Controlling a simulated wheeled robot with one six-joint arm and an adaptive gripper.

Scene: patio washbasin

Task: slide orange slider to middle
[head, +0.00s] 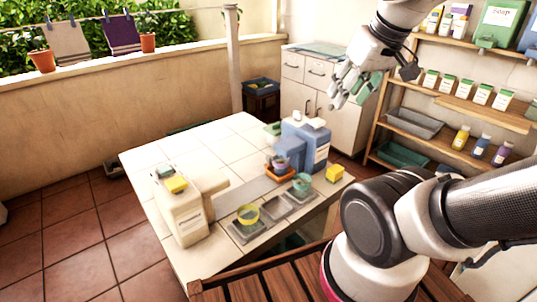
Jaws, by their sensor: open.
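An orange piece (277,169), which looks like the orange slider, sits at the right end of a grey strip (238,191) on the white tiled table (170,152). It is beside the blue box (303,147), and a small purple item (282,163) is at it, partly covering it. Its exact shape is too small to tell. My gripper (350,96) is open and empty, high up and to the right of the orange piece, in front of the white cabinet in the picture. It touches nothing that I can see.
A beige container (184,214) with a yellow block on top stands at the table's left. Shelves (455,110) with bottles are at right. The table's back left is clear.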

